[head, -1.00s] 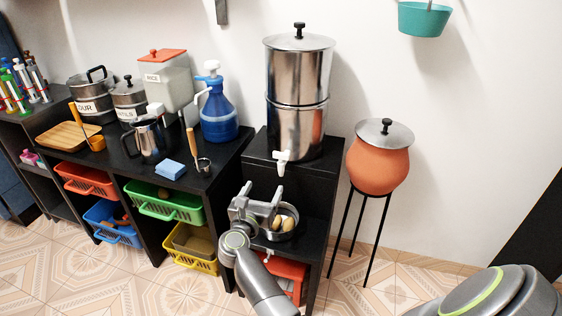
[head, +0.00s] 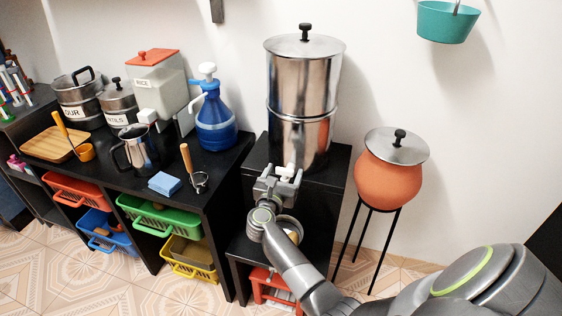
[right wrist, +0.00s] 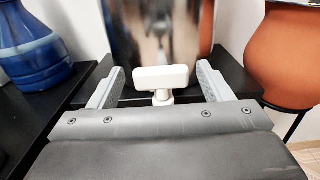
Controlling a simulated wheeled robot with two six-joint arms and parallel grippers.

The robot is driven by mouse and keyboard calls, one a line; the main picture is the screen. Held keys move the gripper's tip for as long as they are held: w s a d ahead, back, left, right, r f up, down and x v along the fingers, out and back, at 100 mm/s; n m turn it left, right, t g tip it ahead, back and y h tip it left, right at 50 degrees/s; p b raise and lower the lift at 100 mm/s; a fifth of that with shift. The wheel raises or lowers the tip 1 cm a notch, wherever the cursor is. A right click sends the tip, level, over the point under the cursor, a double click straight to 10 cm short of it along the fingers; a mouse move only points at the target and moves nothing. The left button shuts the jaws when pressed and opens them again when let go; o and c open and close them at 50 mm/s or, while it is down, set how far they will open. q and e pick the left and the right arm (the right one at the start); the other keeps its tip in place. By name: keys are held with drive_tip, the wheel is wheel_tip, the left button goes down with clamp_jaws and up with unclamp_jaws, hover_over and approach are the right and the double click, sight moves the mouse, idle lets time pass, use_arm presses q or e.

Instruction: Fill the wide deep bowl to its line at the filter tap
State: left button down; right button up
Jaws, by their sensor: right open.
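The filter (head: 300,95) is a tall steel cylinder with a black-knobbed lid on a black stand. Its white tap shows in the right wrist view (right wrist: 162,78), its lever between my right gripper's (right wrist: 160,70) two fingers, with a gap on each side. In the head view my open right gripper (head: 280,174) is at the tap, in front of the filter's base. A steel bowl (head: 292,226) sits on the shelf below, mostly hidden by my right arm; its fill line and water level cannot be seen. My left gripper is out of view.
A clay pot (head: 388,183) on a thin tripod stands right of the stand. A teal planter (head: 446,22) hangs at upper right.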

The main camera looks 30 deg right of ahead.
drive_tip(key=shift+w+d, duration=0.35)
drive_tip(key=shift+d, duration=0.1)
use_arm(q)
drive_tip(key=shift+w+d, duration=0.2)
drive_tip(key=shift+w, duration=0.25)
use_arm(e)
drive_tip(key=shift+r, duration=0.1)
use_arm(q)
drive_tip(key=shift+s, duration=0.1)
use_arm(e)
drive_tip(key=shift+c, duration=0.8)
drive_tip(key=c, duration=0.8)
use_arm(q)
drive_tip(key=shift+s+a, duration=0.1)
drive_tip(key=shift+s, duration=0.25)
